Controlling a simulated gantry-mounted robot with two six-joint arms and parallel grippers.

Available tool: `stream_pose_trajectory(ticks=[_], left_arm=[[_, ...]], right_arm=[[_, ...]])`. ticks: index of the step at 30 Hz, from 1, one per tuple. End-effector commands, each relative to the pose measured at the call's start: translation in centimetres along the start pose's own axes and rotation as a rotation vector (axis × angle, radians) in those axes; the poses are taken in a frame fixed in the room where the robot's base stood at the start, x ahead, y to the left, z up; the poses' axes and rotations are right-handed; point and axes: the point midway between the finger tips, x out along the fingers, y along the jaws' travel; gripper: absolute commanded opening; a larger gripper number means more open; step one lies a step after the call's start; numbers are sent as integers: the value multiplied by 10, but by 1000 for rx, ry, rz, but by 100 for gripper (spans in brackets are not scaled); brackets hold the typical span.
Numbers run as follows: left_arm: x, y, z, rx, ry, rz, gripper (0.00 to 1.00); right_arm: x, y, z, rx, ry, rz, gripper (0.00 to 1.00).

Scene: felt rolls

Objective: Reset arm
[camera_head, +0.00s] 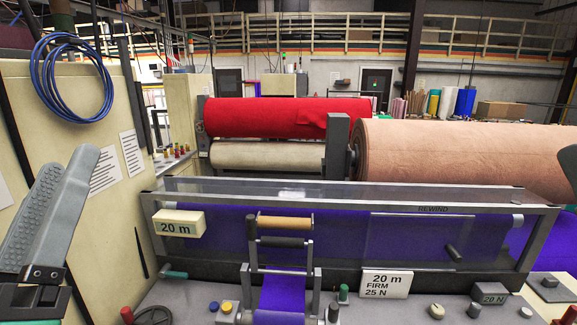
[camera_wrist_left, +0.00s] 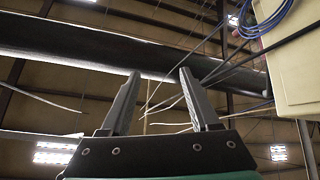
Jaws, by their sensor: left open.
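My left gripper (camera_head: 68,160) is raised at the left edge of the head view, in front of the cream cabinet. Its ridged grey fingers overlap from this side. In the left wrist view, the left gripper (camera_wrist_left: 159,73) points up toward the ceiling with its two fingers spread and nothing between them. It is open, empty and apart from the machine. A dark grey rounded shape at the right edge of the head view may be part of my right gripper. It is cut off, so its jaws cannot be judged.
The cream cabinet (camera_head: 106,225) with coiled blue cable (camera_head: 72,80) stands close by at left. A clear-panelled frame (camera_head: 350,185) crosses the purple felt (camera_head: 350,225). Behind are a red roll (camera_head: 265,115) and a large peach roll (camera_head: 450,150). Controls and labels cover the front bench.

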Motion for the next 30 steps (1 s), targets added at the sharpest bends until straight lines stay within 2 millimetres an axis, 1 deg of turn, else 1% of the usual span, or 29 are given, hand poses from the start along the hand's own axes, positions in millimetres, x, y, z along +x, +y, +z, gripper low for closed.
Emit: stream_pose_trajectory(ticks=[1,2,3,5,6,9,11,15,18,22,30], left_arm=[[-13,20,-25,56,57,74,62],[-22,33,-37,110,88,122,62],[-29,44,-44,196,111,166,62],[-27,45,-40,365,116,166,62],[-1,59,-68,349,115,166,62],[26,73,-97,346,113,164,62],[42,82,-114,346,112,163,62],[82,103,-157,345,111,162,62],[102,114,-179,345,111,162,62],[114,121,-192,345,110,161,62],[112,120,-190,345,110,161,62]], right_arm=[[0,0,0,0,0,0,0],[0,0,0,0,0,0,0],[0,0,0,0,0,0,0],[0,0,0,0,0,0,0],[29,0,-26,0,-4,0,0],[61,0,-57,0,2,0,0],[80,0,-74,0,2,0,0],[126,0,-116,0,1,0,0],[149,0,-138,0,1,0,0],[163,1,-150,0,0,0,0],[161,1,-148,0,-1,0,0]])
